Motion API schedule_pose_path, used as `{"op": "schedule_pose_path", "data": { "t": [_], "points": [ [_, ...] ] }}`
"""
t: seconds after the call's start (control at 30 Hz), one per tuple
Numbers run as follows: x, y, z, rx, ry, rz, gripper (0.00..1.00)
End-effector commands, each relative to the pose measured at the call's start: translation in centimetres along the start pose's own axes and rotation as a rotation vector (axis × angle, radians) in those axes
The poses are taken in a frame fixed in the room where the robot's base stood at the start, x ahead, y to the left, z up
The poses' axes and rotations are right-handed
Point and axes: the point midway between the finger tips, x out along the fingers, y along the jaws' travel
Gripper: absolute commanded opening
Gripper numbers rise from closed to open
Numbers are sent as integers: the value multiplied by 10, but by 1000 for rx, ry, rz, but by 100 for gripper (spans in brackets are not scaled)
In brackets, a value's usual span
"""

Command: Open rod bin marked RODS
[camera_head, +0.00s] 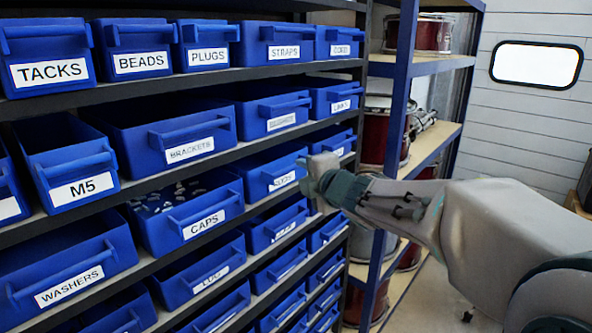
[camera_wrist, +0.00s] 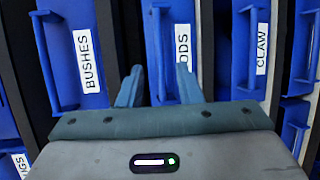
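The rod bin (camera_wrist: 182,25) is a blue bin in the middle of the wrist view. Its white label shows only "ODS", the rest being hidden. Its upright-looking blue handle (camera_wrist: 158,48) lies between my two fingers. My gripper (camera_wrist: 160,69) is open, with a gap on each side of the handle; I cannot tell whether the fingers reach around it. In the head view, a bin with a small label that seems to end in "ODS" (camera_head: 284,181) sits in the rack, just left of my gripper (camera_head: 318,180). The bin looks in line with its neighbours.
The BUSHES bin (camera_wrist: 87,62) and the CLAW bin (camera_wrist: 262,45) flank it closely in the wrist view. A shelf with drums (camera_head: 432,36) stands right of the rack.

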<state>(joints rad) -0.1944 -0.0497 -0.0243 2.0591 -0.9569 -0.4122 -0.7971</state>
Motion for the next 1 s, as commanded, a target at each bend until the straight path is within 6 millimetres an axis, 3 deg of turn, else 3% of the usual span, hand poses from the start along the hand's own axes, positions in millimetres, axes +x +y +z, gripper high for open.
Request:
{"op": "schedule_pose_path", "data": {
  "t": [0.1,0.33,0.77,0.9,1.0],
  "points": [
    [20,0,0,1,1,-2,32],
    [46,0,0,2,0,-2,32],
    [54,0,0,1,-1,-1,32],
    [54,0,0,1,-1,-1,0],
    [54,0,0,1,-1,-1,0]
  ]
}}
